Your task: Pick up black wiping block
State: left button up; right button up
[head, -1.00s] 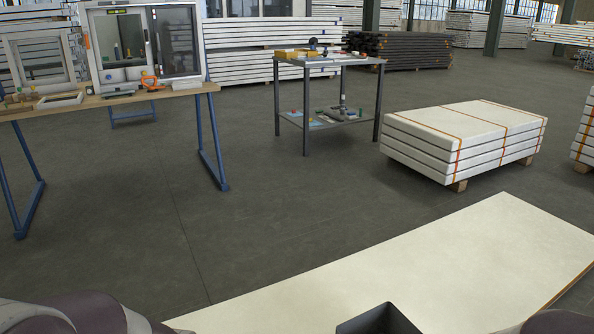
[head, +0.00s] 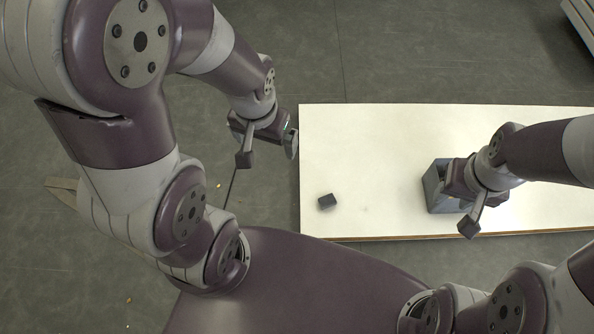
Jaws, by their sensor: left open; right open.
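The black wiping block (head: 327,201) is a small dark block lying on the white panel (head: 370,150), near its front left corner. My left gripper (head: 268,158) is open and empty beyond the panel's left edge, up and to the left of the block and apart from it. My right gripper (head: 468,212) is at the right over a grey open box (head: 437,190), well to the right of the block. The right gripper looks open, and it hides part of the box.
The grey box stands on the panel near its front edge. The panel between the block and the box is clear. Grey floor (head: 390,50) lies behind the panel. A pale stack (head: 580,20) shows at the top right corner.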

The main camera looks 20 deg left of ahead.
aim_at(328, 202)
jog(key=k+j+u, duration=0.15)
jog(key=i+j, duration=0.15)
jog(key=j, duration=0.15)
jog(key=i+j+z, duration=0.1)
jog(key=z, duration=0.35)
jog(key=j+z, duration=0.3)
jog(key=z, duration=0.15)
jog(key=i+j+z, duration=0.1)
jog(key=j+z, duration=0.15)
jog(key=z, duration=0.6)
